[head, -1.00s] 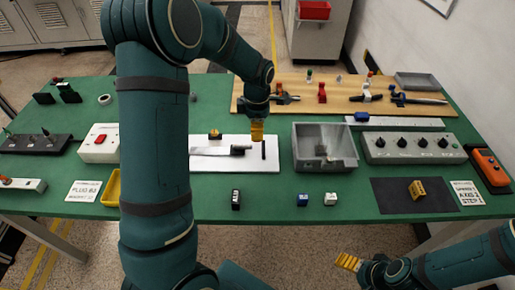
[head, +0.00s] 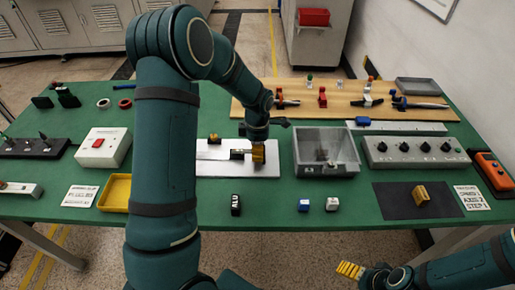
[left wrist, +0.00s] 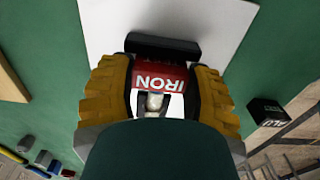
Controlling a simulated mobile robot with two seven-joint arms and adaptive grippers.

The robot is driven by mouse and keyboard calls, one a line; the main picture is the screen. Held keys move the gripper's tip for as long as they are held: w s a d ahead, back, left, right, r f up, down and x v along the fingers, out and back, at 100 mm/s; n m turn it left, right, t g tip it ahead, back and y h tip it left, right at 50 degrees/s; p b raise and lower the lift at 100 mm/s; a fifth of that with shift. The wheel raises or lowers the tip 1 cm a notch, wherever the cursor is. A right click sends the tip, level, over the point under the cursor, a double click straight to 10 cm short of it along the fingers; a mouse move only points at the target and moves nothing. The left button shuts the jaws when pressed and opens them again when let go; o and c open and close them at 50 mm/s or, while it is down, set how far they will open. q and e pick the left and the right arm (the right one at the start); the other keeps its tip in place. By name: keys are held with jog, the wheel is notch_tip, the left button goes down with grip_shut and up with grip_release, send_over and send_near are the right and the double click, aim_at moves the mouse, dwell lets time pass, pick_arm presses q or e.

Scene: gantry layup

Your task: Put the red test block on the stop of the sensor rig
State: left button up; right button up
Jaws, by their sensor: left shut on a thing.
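The red test block (left wrist: 158,79), lettered IRON, is between the yellow fingers of my left gripper (left wrist: 158,98) in the left wrist view. The gripper is shut on it. A black bar, apparently the stop (left wrist: 163,46), lies right beyond the block; I cannot tell whether they touch. In the head view my left gripper (head: 258,153) is low over the right part of the sensor rig's white plate (head: 225,170) and hides the block. A dark sensor part (head: 238,154) is just left of it. My right gripper (head: 350,270) is off the table's front edge, its opening unclear.
A black block (head: 236,205), a blue-and-white block (head: 304,205) and a white block (head: 332,204) stand in front of the rig. A yellow tray (head: 115,194) lies left. Green table (head: 270,215) is bare between them.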

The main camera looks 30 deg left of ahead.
pick_arm(q)
jog(key=o, duration=1.2)
jog(key=shift+o, duration=0.2)
jog(key=shift+r, duration=0.25)
notch_tip(320, 180, up, 12)
jog(key=p, duration=0.3)
jog(key=shift+f, duration=0.1)
